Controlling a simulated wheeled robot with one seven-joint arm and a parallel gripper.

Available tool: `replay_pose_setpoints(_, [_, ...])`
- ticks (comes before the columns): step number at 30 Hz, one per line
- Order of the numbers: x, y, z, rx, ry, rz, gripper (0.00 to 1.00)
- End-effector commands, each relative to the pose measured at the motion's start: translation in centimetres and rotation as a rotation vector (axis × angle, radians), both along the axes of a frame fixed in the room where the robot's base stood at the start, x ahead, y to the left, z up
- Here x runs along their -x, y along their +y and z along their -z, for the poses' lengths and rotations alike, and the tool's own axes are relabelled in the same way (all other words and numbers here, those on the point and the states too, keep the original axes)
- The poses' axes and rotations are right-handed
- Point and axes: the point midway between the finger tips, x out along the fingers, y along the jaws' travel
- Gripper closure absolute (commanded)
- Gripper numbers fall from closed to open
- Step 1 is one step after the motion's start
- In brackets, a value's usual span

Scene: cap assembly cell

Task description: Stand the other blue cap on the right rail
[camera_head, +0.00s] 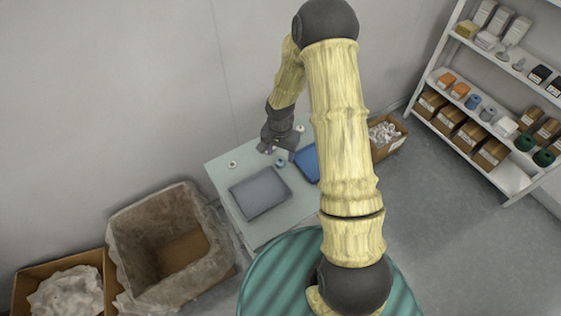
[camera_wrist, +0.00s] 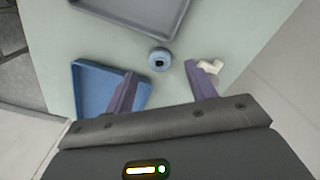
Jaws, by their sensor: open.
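A round blue-grey cap (camera_wrist: 159,59) with a dark centre sits on the pale green table. It also shows in the head view (camera_head: 280,163), just behind the grey tray. My gripper (camera_head: 280,153) is over the table's far part, pointing down. In the wrist view my gripper (camera_wrist: 160,70) is open, its two purple fingers apart with the cap just beyond the gap between their tips. Nothing is held. I cannot make out the right rail or another blue cap in either view.
A grey tray (camera_head: 260,192) and a blue tray (camera_wrist: 90,93) lie on the table (camera_head: 223,178). A white piece (camera_wrist: 208,66) is beside the right finger. A white ring (camera_head: 232,164) lies at the left. Boxes stand on the floor on both sides; a shelf (camera_head: 470,120) is at the right.

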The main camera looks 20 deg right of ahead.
Motion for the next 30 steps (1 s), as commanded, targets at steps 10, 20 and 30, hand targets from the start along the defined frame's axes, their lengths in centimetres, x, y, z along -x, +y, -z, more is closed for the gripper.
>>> replay_pose_setpoints(10, [0.0,-0.1,3.7,0.0,0.001,-0.001,0.44])
replay_pose_setpoints(20, [0.0,-0.1,4.0,0.001,0.001,-0.001,0.44])
replay_pose_setpoints(30, [0.0,-0.1,4.0,0.0,0.001,-0.001,0.62])
